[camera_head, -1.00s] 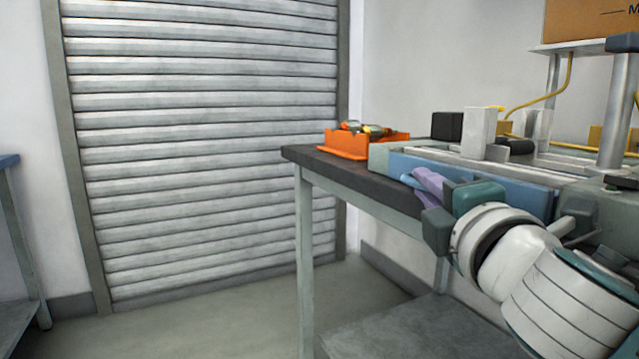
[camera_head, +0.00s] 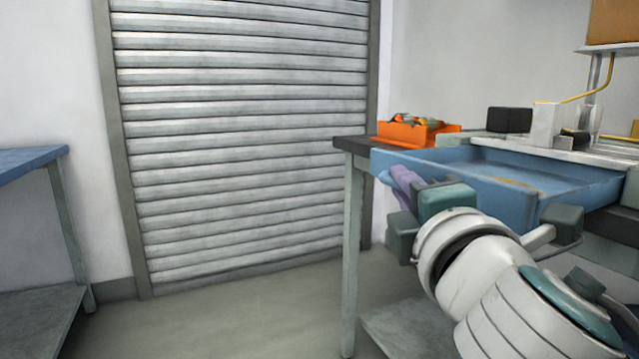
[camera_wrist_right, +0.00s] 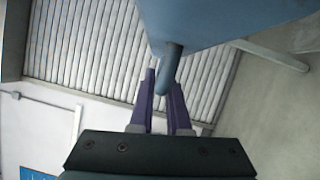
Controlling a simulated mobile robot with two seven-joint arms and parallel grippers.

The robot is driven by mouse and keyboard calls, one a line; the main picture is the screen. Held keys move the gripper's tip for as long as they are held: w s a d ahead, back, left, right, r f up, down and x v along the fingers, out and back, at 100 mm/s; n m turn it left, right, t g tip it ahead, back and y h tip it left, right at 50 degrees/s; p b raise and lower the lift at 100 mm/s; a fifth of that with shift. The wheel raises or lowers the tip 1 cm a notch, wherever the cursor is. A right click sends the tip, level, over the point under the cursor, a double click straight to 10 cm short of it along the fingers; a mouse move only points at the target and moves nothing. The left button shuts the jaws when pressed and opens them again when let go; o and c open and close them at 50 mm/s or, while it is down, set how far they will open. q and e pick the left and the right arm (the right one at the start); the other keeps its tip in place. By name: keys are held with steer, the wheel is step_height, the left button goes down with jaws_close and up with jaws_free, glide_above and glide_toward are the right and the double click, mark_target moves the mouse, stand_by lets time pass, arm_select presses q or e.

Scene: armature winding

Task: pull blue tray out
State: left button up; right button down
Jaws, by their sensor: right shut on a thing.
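The blue tray (camera_head: 500,178) is pulled partly out over the front edge of the workbench, and its open inside shows in the head view. In the right wrist view, the tray (camera_wrist_right: 230,22) fills the top, with a rod-like blue handle (camera_wrist_right: 170,68) sticking out from it. My right gripper (camera_head: 398,180) is at the tray's front left. In the right wrist view, its purple fingers (camera_wrist_right: 163,92) are shut on the handle. The far fingertip and the exact contact are partly hidden by the handle. My left gripper is out of view.
An orange bin (camera_head: 405,134) with several small parts stands at the workbench's back left corner. A black block (camera_head: 509,119) and a white fixture (camera_head: 548,125) stand behind the tray. A blue-topped table (camera_head: 28,162) is at the far left. The floor (camera_head: 240,310) between is clear.

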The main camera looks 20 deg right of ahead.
steer(key=shift+a, duration=0.4)
steer(key=c, duration=1.2)
jaws_free()
steer(key=shift+o, duration=0.2)
steer(key=b+v, duration=0.1)
steer(key=v, duration=0.8)
steer(key=shift+s, duration=0.45)
